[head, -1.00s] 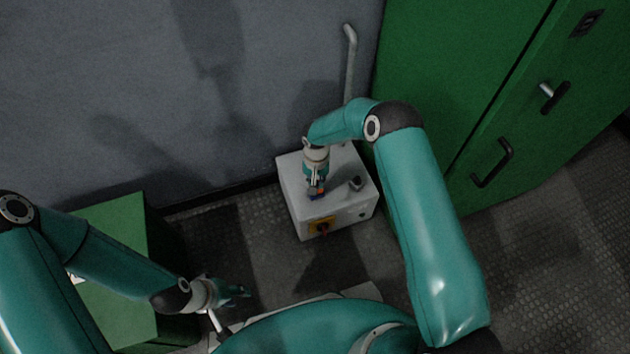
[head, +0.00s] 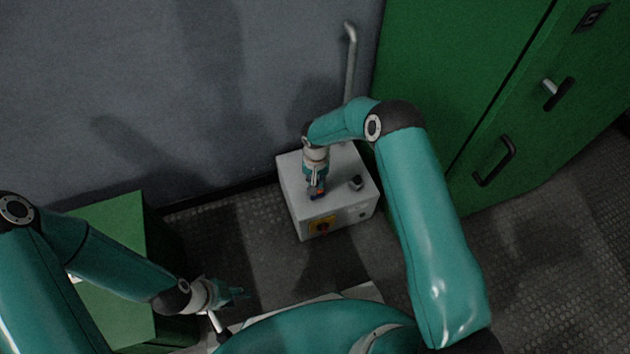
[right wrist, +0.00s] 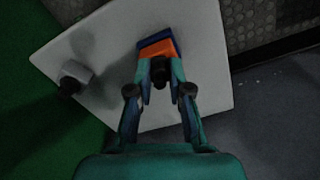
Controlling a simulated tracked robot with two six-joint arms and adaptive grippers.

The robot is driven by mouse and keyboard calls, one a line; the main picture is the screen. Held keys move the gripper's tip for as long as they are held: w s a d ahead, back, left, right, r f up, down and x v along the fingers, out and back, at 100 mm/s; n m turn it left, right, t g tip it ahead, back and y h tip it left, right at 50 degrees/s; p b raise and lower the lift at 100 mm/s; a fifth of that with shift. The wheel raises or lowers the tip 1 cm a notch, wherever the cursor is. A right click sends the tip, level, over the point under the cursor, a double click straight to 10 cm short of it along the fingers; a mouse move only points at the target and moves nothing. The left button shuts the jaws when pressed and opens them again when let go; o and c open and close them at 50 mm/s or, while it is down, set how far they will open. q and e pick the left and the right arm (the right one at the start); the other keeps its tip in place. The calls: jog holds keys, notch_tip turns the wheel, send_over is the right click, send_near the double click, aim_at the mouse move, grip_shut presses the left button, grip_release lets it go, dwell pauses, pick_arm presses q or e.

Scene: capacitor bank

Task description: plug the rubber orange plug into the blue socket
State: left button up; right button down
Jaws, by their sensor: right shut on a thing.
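The orange plug (right wrist: 157,48) shows between and just beyond the fingertips of my right gripper (right wrist: 160,82) in the right wrist view. The gripper is shut on it. The blue socket (right wrist: 155,33) shows as a blue edge around the far side of the plug, on top of a pale box. How deep the plug sits in it cannot be told.
The pale box (head: 345,215) has a yellow panel with a red knob (head: 322,227) on its front. A small dark-and-grey fitting (head: 356,183) stands on its top, right of the gripper. A green cabinet (head: 440,70) stands at right, a grey wall behind, a green box (head: 118,225) at left.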

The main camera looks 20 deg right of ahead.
jog(key=shift+f, duration=0.35)
jog(key=c, duration=1)
grip_release()
notch_tip(320, 180, up, 12)
